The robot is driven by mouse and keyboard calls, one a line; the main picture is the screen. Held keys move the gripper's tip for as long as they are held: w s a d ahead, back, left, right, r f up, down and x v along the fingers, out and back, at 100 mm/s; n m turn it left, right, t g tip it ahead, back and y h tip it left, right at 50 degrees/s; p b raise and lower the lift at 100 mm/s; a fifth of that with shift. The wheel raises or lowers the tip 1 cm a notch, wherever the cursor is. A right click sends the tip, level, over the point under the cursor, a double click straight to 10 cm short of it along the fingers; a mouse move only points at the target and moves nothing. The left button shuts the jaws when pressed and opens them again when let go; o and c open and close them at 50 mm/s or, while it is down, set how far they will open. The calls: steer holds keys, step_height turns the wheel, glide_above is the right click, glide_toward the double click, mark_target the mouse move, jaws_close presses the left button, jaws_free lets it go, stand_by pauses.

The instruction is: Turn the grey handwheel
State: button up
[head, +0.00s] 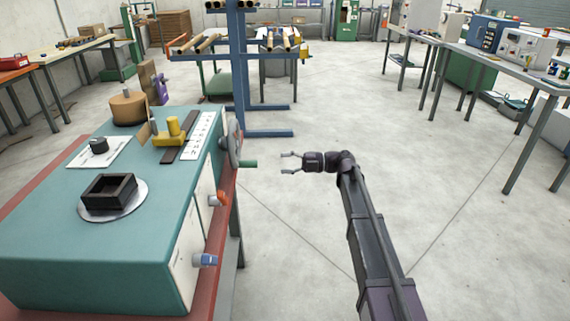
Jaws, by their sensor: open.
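The grey handwheel (234,141) stands on the right side of the teal winder (120,262), near its far end, and is seen almost edge-on. A green handle (249,164) sticks out from it to the right. My gripper (289,163) is to the right of the handle, with its fingers spread and pointing left toward it. A gap shows between fingertips and handle, and nothing is between the fingers. The far face of the handwheel is hidden by the angle.
An orange-red knob (219,198) and a blue knob (205,260) stick out from the winder's right side, nearer to me. A blue rack (243,75) stands behind the winder. The floor (290,240) around my arm is clear. Workbenches (495,60) stand at the right.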

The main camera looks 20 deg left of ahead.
steer(key=shift+s+d+f+m, duration=0.15)
steer(key=shift+d+f+m, duration=0.05)
steer(key=shift+d+m, duration=0.1)
jaws_close()
steer(key=s+d+f+m+t+h, duration=0.2)
steer(key=s+d+f+m+h, duration=0.4)
steer(key=d+m, duration=0.4)
steer(key=s+d+f+m+t+h, duration=0.2)
steer(key=s+d+f+m+h, duration=0.15)
steer(key=d+f+m, duration=0.5)
steer(key=s+d+f+m+h, duration=0.1)
steer(key=s+d+m+h, duration=0.1)
steer(key=s+d+m, duration=0.2)
steer(key=s+d+f+m+t+h, duration=0.1)
steer(key=s+d+m+h, duration=0.2)
steer(key=d+m, duration=0.5)
steer(key=s+d+f+m+h, duration=0.1)
steer(key=s+d+m, duration=0.3)
steer(key=d, duration=0.5)
steer(key=shift+s+f+m+t+h, duration=0.3)
steer(key=shift+f+m+h, duration=0.05)
steer(key=shift+m+h, duration=0.55)
